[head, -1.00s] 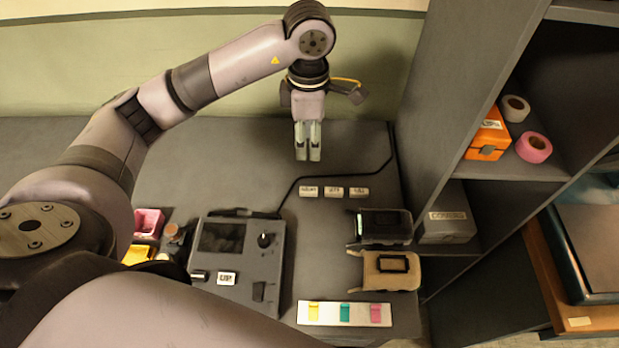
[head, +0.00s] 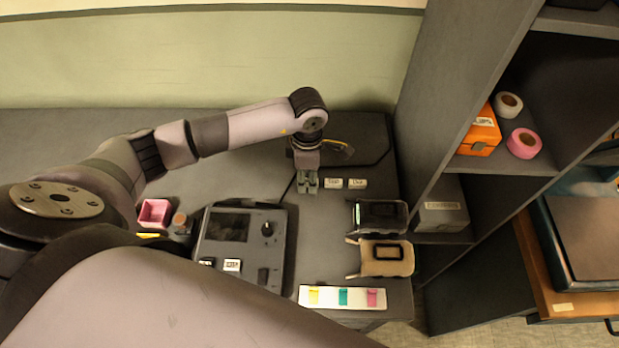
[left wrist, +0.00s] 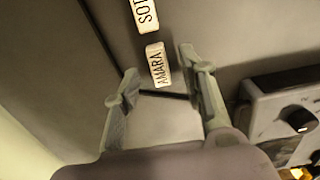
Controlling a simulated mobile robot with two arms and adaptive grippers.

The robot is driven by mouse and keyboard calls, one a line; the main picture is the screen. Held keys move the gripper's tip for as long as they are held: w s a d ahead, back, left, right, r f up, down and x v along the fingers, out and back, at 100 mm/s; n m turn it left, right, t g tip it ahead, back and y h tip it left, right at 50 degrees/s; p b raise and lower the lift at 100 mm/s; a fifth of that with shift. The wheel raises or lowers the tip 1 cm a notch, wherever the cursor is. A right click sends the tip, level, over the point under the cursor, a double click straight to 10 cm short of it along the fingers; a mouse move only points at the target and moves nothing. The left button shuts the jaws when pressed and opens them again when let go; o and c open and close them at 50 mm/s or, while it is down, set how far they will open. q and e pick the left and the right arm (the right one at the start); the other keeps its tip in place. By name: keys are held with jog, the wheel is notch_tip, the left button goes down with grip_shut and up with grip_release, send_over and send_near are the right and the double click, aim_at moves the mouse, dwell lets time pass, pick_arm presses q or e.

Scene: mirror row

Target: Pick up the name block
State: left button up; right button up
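My left gripper (head: 307,182) points down at the back of the grey table. In the left wrist view its two fingers (left wrist: 160,76) are spread apart with nothing gripped. A white name block lettered AMARA (left wrist: 157,65) lies on the table between the fingertips as seen there, with a gap on each side. A second white block (left wrist: 145,15) lies beyond it, cut by the frame's edge. In the head view two white blocks (head: 333,183) (head: 357,183) show right of the gripper, which hides the AMARA block there. My right gripper is not in view.
A grey console with a screen and knob (head: 240,250) stands in front of the gripper. A black device (head: 380,215), a tan device (head: 387,259) and a strip with coloured tabs (head: 342,298) lie right of it. A dark cable runs nearby. A shelf (head: 440,120) rises at right.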

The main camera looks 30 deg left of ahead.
pick_arm(q)
jog(key=shift+f, duration=0.45)
jog(key=shift+c, duration=0.2)
jog(key=c, duration=0.8)
jog(key=shift+r, duration=0.1)
